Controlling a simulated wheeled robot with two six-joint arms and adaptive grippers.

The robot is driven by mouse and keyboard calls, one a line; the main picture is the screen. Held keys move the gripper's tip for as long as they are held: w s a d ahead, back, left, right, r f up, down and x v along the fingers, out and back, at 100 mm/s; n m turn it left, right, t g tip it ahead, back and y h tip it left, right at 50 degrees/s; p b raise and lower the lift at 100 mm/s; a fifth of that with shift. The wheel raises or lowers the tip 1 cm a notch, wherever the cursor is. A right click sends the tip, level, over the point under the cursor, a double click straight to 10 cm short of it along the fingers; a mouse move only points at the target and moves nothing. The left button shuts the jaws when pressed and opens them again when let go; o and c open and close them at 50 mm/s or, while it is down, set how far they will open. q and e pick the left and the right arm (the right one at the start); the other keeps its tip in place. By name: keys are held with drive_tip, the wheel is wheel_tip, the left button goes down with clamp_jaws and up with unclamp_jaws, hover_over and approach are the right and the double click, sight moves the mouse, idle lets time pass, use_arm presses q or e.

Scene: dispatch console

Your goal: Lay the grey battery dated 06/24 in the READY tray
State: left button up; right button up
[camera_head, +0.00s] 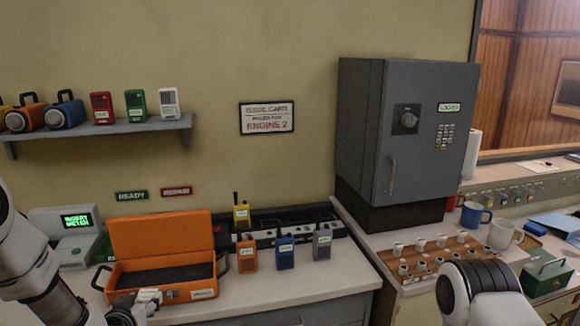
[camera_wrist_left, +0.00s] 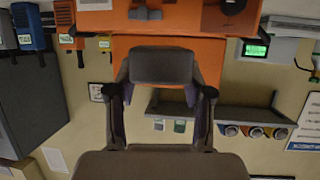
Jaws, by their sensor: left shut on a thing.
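My left gripper (camera_head: 132,308) is at the front left of the open orange case (camera_head: 205,295). It is shut on a grey block, which appears to be the battery (camera_wrist_left: 162,66), between its fingers in the left wrist view. In the head view a small pale label (camera_head: 149,296) shows at the gripper; its date is too small to read. The green READY sign (camera_head: 131,195) is on the wall behind the case. A green edge (camera_head: 104,247) shows left of the raised lid and may be the READY tray; the lid hides most of that area. My right gripper is out of view.
The case's raised lid (camera_head: 160,234) stands between the gripper and the wall signs. Several radios, including a blue one (camera_head: 284,253), stand right of the case. A scale with a green display (camera_head: 76,221) is at left. A shelf (camera_head: 100,131) hangs above.

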use_arm(q)
drive_tip(key=s+d+f+m+h, duration=0.1)
drive_tip(key=s+d+f, duration=0.1)
drive_tip(key=s+d, duration=0.35)
drive_tip(key=s+d+f, duration=0.2)
drive_tip(key=d+f, duration=0.1)
drive_tip(key=d, duration=0.6)
drive_tip(key=s+f, duration=0.4)
drive_tip(key=shift+s+a+f, duration=0.2)
drive_tip(key=shift+a+f, duration=0.05)
drive_tip(key=shift+a, duration=0.05)
drive_tip(key=shift+w, duration=0.1)
